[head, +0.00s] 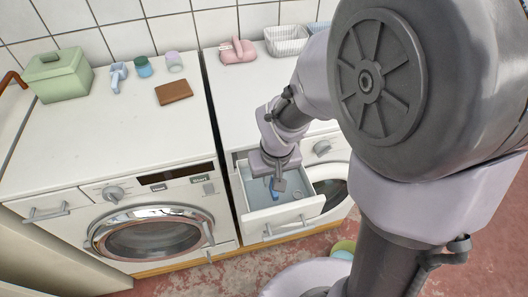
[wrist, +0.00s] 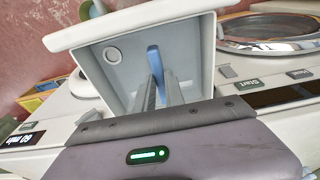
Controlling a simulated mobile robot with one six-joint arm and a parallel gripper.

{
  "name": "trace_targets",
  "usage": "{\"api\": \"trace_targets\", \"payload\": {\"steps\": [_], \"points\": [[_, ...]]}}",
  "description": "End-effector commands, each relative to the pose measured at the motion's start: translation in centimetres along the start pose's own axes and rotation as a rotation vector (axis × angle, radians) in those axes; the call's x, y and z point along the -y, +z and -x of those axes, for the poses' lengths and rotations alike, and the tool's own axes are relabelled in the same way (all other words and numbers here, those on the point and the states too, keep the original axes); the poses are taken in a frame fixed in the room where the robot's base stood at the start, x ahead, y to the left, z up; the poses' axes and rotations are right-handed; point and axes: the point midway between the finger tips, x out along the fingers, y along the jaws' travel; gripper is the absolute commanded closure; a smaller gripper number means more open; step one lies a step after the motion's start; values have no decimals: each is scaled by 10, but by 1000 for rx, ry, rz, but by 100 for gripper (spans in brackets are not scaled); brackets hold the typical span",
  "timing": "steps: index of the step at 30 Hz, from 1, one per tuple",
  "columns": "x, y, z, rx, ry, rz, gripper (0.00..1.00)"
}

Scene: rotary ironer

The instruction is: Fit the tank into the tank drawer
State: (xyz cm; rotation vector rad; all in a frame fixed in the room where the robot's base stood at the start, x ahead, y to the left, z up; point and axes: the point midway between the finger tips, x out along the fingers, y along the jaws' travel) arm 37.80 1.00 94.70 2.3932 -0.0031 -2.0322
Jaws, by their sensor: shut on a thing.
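The tank drawer (head: 284,219) is pulled out of the right machine, a white open-topped box with a bar handle on its front. Its pale rim (wrist: 90,34) shows in the wrist view. My gripper (head: 276,188) points down into the drawer and is shut on a narrow blue piece, which I take to be part of the tank (head: 273,194). In the wrist view, the blue piece (wrist: 155,62) stands between the two fingers of my gripper (wrist: 160,88). A round ring shows inside the drawer beside it. The tank's lower part and its seating cannot be made out.
The left machine (head: 150,225) has a round chrome door. A green box (head: 58,76), a blue-capped jar (head: 143,67), a brown block (head: 173,92) and a pink item (head: 237,52) stand on the tops. White baskets (head: 286,41) are at the back. My arm hides the right side.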

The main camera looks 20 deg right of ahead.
Motion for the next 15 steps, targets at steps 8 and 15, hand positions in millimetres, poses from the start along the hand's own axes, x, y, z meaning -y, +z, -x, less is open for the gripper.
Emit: {"api": "trace_targets", "payload": {"steps": [8, 15], "points": [[0, 0, -2, 0, 0, 0, 76], [0, 0, -2, 0, 0, 0, 64]]}}
